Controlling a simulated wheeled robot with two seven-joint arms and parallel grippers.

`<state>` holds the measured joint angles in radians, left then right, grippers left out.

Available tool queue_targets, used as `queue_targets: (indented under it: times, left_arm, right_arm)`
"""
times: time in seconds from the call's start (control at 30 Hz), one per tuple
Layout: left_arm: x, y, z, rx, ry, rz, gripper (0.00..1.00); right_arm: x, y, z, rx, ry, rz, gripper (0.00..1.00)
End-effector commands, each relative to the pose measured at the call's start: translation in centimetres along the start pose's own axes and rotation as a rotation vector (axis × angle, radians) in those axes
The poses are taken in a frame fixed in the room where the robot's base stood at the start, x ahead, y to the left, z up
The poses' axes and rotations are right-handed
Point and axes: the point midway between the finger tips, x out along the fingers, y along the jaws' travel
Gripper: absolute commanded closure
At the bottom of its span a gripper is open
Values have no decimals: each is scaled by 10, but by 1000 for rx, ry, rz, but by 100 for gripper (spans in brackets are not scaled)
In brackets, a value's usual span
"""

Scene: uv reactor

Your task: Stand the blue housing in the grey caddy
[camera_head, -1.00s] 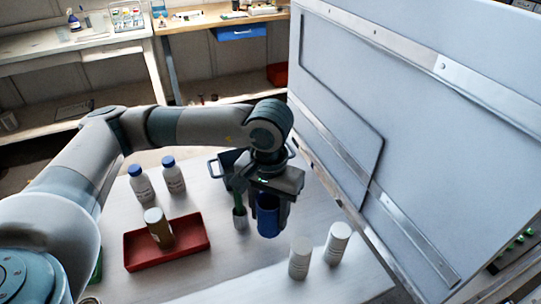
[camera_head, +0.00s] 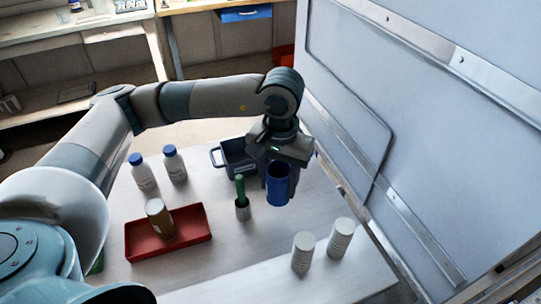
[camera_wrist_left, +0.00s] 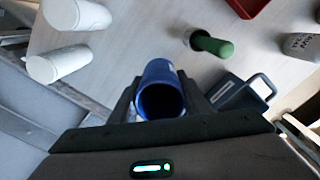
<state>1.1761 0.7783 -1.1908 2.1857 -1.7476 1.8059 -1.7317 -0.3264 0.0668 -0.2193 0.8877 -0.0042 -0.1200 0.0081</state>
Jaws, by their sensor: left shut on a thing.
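The blue housing (camera_head: 278,187) is an open-topped cylinder, held roughly upright above the table. My left gripper (camera_head: 279,172) is shut on it; the wrist view shows the housing (camera_wrist_left: 160,82) between the two fingers (camera_wrist_left: 162,100). The grey caddy (camera_head: 236,160) is a dark grey open box with a side handle, behind and to the left of the housing in the head view. The arm and gripper hide its right part. The caddy also shows at the right of the wrist view (camera_wrist_left: 232,100). My right gripper is not in view.
A green-handled tool in a small cup (camera_head: 242,208) stands just left of the housing. Two white cylinders (camera_head: 321,246) stand in front right. A red tray (camera_head: 190,243) holds a brown jar (camera_head: 158,216). Two blue-capped bottles (camera_head: 158,172) stand behind it. A big grey panel (camera_head: 440,150) bounds the right.

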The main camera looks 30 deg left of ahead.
Motion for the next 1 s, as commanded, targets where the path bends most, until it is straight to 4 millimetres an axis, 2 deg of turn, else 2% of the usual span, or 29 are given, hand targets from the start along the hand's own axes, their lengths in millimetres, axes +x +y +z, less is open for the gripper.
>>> queue_targets:
  times: [0.17, 0.27, 0.4, 0.5, 0.7, 1.0]
  left_arm:
    - [-21, -7, -50, -155, -3, 3, 83]
    - [-33, -17, -82, -272, -5, 3, 83]
    - [-46, -41, -124, -455, -7, 2, 83]
    - [-50, -61, -147, -581, -7, 1, 83]
    - [-50, -90, -169, -745, -4, 0, 83]
    - [-48, -94, -172, -767, 0, 0, 83]
  right_arm:
    - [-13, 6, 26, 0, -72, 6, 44]
    - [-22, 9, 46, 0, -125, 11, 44]
    - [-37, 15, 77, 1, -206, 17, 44]
    - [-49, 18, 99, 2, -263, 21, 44]
    - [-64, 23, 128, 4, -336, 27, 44]
    - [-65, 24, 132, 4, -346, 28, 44]
